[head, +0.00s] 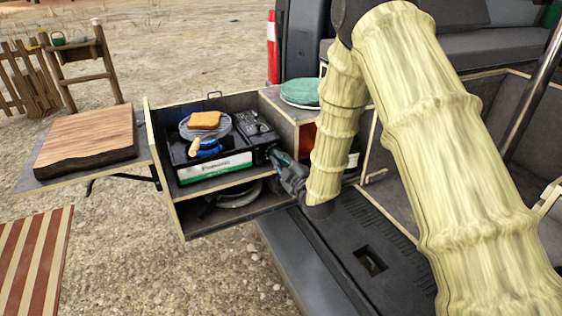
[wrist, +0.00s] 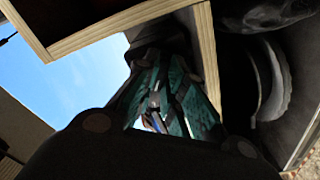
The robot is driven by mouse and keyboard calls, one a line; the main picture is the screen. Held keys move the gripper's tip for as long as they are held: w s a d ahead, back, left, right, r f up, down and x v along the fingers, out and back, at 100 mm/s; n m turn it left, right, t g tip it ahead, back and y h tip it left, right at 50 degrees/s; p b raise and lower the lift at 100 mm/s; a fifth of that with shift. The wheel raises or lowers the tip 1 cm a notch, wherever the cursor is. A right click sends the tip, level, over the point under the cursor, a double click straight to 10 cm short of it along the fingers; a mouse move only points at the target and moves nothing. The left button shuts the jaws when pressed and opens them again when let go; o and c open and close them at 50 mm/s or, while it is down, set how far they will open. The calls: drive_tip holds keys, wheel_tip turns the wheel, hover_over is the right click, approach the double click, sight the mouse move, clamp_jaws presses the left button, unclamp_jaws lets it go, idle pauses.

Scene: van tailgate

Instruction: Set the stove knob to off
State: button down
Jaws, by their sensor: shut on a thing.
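The portable gas stove (head: 215,166) sits on the upper shelf of the pull-out box, with its green and white front strip facing me. My gripper (head: 276,156) is at the right end of the stove's front, where its fingers hide the stove knob. Its teal-padded fingers (wrist: 158,112) also show in the wrist view, closed in close together. It is shut on what appears to be the knob. The knob's marking and angle cannot be seen.
A grey pan (head: 186,130) with a slice of toast (head: 204,120) and a blue item (head: 206,148) are on the stove. The wooden box (head: 240,216) walls are close around my gripper. A cutting board (head: 90,135) lies on the left side shelf.

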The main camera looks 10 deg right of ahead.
drive_tip(key=m+b, duration=0.1)
drive_tip(key=m, duration=0.9)
drive_tip(key=shift+m, duration=0.3)
idle(0.4)
drive_tip(key=c, duration=1.5)
unclamp_jaws()
drive_tip(key=shift+s, duration=0.1)
drive_tip(key=v, duration=1.2)
